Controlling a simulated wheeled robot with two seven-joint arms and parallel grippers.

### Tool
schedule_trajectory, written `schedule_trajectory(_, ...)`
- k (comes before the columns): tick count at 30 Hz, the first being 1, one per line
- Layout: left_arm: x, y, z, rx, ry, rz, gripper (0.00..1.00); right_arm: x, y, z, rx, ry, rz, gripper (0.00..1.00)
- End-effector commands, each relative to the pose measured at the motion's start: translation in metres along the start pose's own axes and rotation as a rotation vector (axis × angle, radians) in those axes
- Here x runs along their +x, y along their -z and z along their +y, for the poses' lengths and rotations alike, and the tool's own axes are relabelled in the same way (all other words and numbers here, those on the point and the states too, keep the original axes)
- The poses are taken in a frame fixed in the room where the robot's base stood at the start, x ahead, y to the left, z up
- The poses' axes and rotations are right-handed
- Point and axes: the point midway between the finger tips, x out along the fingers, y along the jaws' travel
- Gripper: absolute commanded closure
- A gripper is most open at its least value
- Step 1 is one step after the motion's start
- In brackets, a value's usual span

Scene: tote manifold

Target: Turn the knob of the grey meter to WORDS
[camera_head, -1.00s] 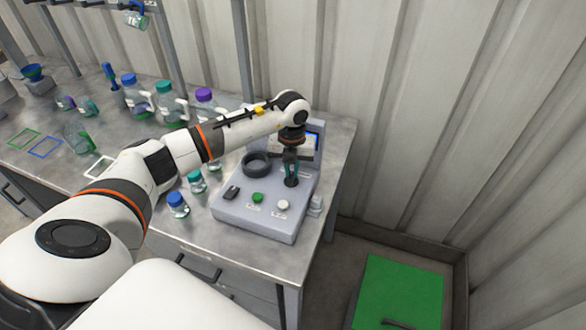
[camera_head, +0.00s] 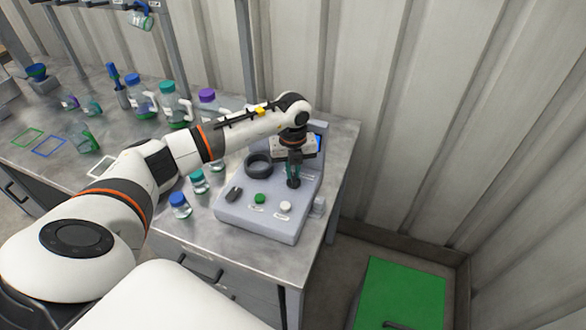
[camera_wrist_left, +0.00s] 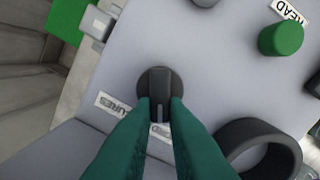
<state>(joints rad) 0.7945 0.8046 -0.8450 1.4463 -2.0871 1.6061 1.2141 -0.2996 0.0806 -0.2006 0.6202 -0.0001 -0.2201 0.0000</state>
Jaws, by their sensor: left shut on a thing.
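The grey meter (camera_head: 258,224) stands on the metal bench near its right end. Its black knob (camera_wrist_left: 159,82) is round with a raised grip bar and a pale pointer line. The line points toward the bottom of the left wrist view, between my fingers. My left gripper (camera_wrist_left: 160,108) reaches down from above, its green fingers shut on the knob's bar; it also shows in the head view (camera_head: 293,178). A label ending in "URES" (camera_wrist_left: 118,106) lies left of the knob. Another label (camera_wrist_left: 162,132) is mostly hidden behind the fingers. My right gripper is not in view.
The meter also has a green button (camera_head: 260,198), a white button (camera_head: 285,207), a black switch (camera_head: 233,194) and a dark ring (camera_head: 258,164). Small capped bottles (camera_head: 180,206) stand just left of it. A green panel (camera_head: 400,292) lies at lower right.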

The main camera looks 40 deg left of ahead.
Motion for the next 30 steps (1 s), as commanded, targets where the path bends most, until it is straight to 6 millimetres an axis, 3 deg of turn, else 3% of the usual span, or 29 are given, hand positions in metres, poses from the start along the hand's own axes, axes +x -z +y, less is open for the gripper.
schedule_trajectory(3,-0.002,0.002,0.000,-0.003,-0.003,0.004,1.00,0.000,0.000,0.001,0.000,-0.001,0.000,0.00)
schedule_trajectory(4,-0.002,0.002,0.000,-0.003,-0.003,0.004,0.82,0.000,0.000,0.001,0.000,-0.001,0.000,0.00)
schedule_trajectory(7,-0.001,0.001,0.000,-0.002,-0.002,0.003,0.66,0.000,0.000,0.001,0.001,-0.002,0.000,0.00)
schedule_trajectory(19,-0.007,0.001,0.000,0.000,-0.002,0.003,0.65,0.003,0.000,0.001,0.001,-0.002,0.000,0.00)
schedule_trajectory(23,-0.027,0.002,0.000,0.000,-0.004,0.006,0.65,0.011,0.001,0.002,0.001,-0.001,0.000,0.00)
schedule_trajectory(30,-0.080,0.002,0.000,-0.001,-0.005,0.006,0.65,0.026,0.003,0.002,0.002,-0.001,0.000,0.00)
